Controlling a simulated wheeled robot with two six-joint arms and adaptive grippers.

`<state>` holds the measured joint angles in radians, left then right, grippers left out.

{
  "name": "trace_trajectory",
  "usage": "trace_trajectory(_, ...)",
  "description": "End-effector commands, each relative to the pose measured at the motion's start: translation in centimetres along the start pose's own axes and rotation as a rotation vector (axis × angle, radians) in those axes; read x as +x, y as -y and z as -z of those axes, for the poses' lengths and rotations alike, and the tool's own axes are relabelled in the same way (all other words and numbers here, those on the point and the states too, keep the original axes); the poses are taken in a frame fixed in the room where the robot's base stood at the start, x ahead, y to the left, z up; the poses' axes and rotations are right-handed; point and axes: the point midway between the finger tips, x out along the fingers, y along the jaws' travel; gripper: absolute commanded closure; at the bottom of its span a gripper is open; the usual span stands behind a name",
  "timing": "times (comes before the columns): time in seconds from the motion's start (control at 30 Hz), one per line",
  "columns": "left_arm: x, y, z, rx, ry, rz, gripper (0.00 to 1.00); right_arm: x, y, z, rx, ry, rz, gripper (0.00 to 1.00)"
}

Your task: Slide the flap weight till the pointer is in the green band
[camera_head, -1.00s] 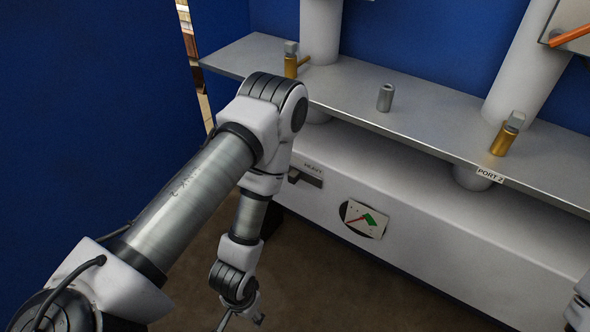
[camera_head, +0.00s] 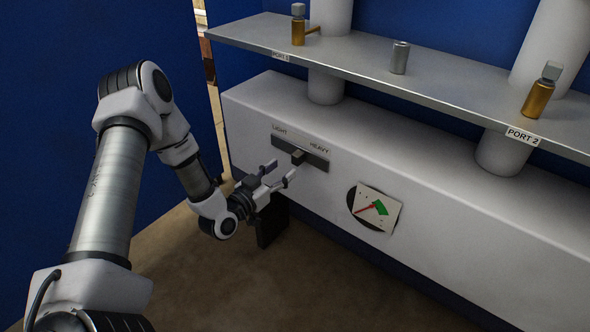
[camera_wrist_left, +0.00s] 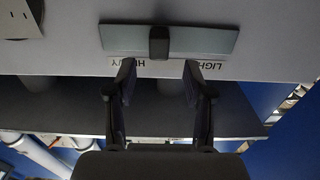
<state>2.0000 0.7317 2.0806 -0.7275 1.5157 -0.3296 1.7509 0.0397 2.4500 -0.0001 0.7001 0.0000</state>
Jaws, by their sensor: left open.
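The flap weight is a small dark block (camera_head: 298,156) on a grey slotted plate (camera_head: 316,163) in the front of the white housing, between the labels LIGHT and HEAVY. It also shows in the left wrist view (camera_wrist_left: 159,42), near the middle of the plate. The gauge (camera_head: 374,208) has a red pointer (camera_head: 365,210) and a green band (camera_head: 381,208). The pointer's end lies close to the band; I cannot tell whether it is inside. My left gripper (camera_head: 282,171) is open and empty, its fingertips just short of the block, one toward each side. My right gripper is out of view.
A metal shelf (camera_head: 440,88) runs above the housing, with brass fittings (camera_head: 298,30) (camera_head: 537,98) and a small grey cylinder (camera_head: 400,58) on it. White columns rise behind. A blue wall (camera_head: 60,90) stands at the left. Brown floor (camera_head: 300,290) lies open in front.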

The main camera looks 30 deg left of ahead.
Motion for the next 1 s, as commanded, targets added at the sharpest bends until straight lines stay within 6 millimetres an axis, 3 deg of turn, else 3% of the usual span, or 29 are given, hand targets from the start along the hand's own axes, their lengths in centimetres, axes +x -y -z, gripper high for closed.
trace_trajectory(0.2,4.3,-0.1,-0.1,0.004,0.000,-0.003,0.48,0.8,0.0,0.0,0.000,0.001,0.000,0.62)
trace_trajectory(0.3,5.4,-0.1,-0.1,0.002,0.001,-0.003,0.48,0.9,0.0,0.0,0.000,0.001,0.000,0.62)
trace_trajectory(0.57,5.8,-0.1,0.0,0.000,0.003,-0.001,0.48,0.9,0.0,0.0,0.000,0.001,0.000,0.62)
trace_trajectory(0.6,5.8,-0.1,0.0,0.000,0.003,-0.001,0.55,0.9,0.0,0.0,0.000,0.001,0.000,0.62)
trace_trajectory(0.73,5.8,-0.1,0.0,0.000,0.003,-0.001,1.00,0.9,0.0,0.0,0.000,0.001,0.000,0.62)
trace_trajectory(1.0,5.8,-1.0,-0.1,0.000,0.003,-0.004,1.00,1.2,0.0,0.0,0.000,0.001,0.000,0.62)
